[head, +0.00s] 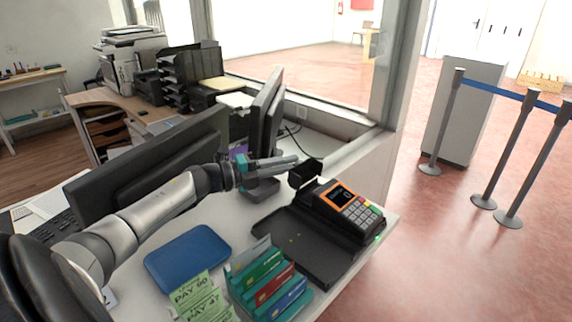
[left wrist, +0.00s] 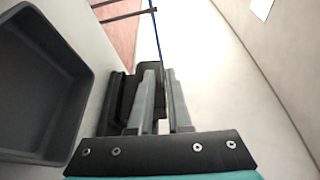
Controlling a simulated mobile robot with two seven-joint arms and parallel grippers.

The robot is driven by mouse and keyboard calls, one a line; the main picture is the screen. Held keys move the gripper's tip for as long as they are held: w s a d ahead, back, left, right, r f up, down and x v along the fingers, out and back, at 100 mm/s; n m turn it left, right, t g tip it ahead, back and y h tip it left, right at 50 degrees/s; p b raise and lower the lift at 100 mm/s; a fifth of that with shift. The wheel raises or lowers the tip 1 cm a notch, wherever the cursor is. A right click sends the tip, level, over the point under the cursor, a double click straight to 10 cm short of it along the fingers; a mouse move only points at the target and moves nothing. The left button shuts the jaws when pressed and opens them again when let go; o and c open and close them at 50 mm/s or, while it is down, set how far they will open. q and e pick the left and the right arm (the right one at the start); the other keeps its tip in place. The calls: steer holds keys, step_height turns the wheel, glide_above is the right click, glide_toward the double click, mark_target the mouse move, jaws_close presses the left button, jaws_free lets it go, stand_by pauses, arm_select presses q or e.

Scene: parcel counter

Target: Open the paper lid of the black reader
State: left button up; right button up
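The black reader (head: 345,212), with an orange-framed screen and a keypad, is at the right end of the counter. A black lid-like piece (head: 304,174) stands raised and tilted at its back left end. My left gripper (head: 297,161) is just left of and slightly above this piece. In the left wrist view its two grey fingers (left wrist: 161,75) are a narrow gap apart, with a black part (left wrist: 151,78) just beyond them, partly hidden. I see nothing held between them and cannot tell if they touch the black part. My right gripper is in neither view.
A low black tray (head: 318,252) lies left of the reader. A card rack (head: 268,285), green price cards (head: 200,297) and a blue pad (head: 187,258) are in front. Monitors (head: 150,165) stand behind my left arm. A dark grey bin (left wrist: 40,85) is at left in the wrist view.

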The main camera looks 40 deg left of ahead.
arm_select(q)
steer(key=shift+o, duration=1.2)
steer(key=p+v, duration=0.1)
steer(key=v, duration=1.1)
steer(key=shift+r+p, duration=0.1)
steer(key=shift+p, duration=0.25)
